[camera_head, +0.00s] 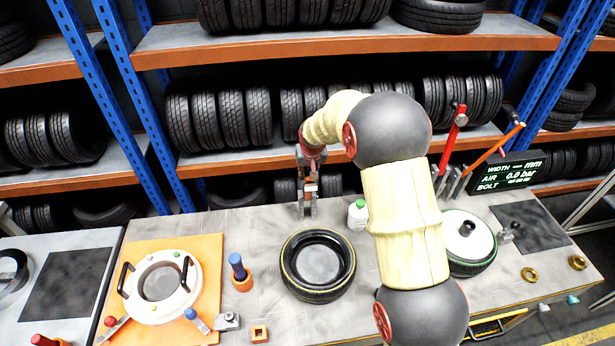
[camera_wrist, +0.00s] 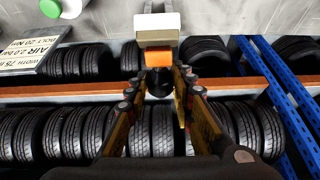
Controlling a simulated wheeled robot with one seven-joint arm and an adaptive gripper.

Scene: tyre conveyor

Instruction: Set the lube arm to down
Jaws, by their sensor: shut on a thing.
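My gripper (camera_head: 308,190) is above the back edge of the workbench, behind the black tyre (camera_head: 318,290), with its fingers pointing down. In the wrist view its two fingers close in on a small part with an orange block (camera_wrist: 158,56) and a pale grey cap (camera_wrist: 157,27). My gripper is shut on this orange-and-grey part, which may be the handle of the lube arm. The lube arm cannot be told apart for sure, and its pivot and rest are hidden. The tyre lies flat on the bench, with a thin yellow line around it.
A white bottle (camera_head: 357,215) with a green cap stands right of my gripper. A white ring fixture (camera_head: 185,290) sits on an orange plate at left. A blue-topped tool (camera_head: 238,266) stands between. Tools and a display (camera_head: 508,173) are at right. Tyre racks stand behind.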

